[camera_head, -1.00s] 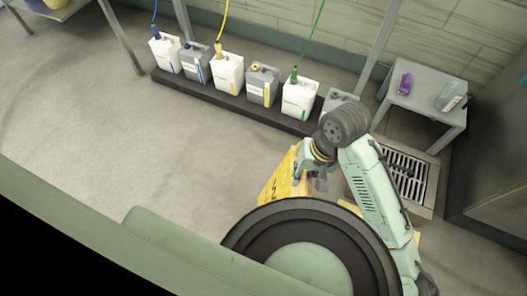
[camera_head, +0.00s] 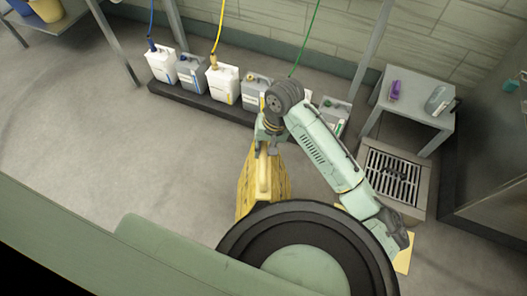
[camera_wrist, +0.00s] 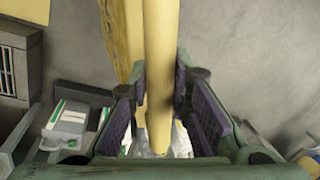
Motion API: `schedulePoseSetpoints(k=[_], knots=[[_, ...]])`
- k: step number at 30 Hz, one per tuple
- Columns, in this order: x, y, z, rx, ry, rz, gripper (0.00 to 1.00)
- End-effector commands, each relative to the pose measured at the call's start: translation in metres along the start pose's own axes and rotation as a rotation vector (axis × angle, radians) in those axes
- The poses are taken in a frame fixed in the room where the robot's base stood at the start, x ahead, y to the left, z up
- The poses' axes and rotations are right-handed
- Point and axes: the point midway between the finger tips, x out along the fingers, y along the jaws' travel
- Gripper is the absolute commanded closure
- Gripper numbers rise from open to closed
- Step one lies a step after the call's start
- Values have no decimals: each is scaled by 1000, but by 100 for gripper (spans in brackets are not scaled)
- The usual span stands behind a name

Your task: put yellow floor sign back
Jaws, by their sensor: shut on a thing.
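The yellow floor sign (camera_head: 246,185) stands out below my arm in the head view, its lower part hidden behind my round base. Its top edge is in my gripper (camera_head: 268,146). In the wrist view the sign's yellow bar (camera_wrist: 160,65) runs between the two purple-padded fingers of my gripper (camera_wrist: 160,110), which is shut on it. Another flat yellow piece (camera_head: 403,250) shows on the floor to the right, partly hidden by my arm; I cannot tell what it is.
Several white and grey jugs (camera_head: 221,86) stand on a low black plinth (camera_head: 205,103) along the wall. A grey side table (camera_head: 420,105) holds a purple item (camera_head: 395,90) and a bottle. A floor drain grate (camera_head: 395,170) lies before it. The floor at left is clear.

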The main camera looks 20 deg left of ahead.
Motion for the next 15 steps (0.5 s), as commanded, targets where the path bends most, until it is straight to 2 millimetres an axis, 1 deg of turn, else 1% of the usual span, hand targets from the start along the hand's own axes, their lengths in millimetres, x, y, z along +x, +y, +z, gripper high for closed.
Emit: schedulePoseSetpoints(k=[12, 15], knots=[[31, 6, -1, 1, 1, 0, 100], [34, 6, -1, -1, 2, 0, 100]])
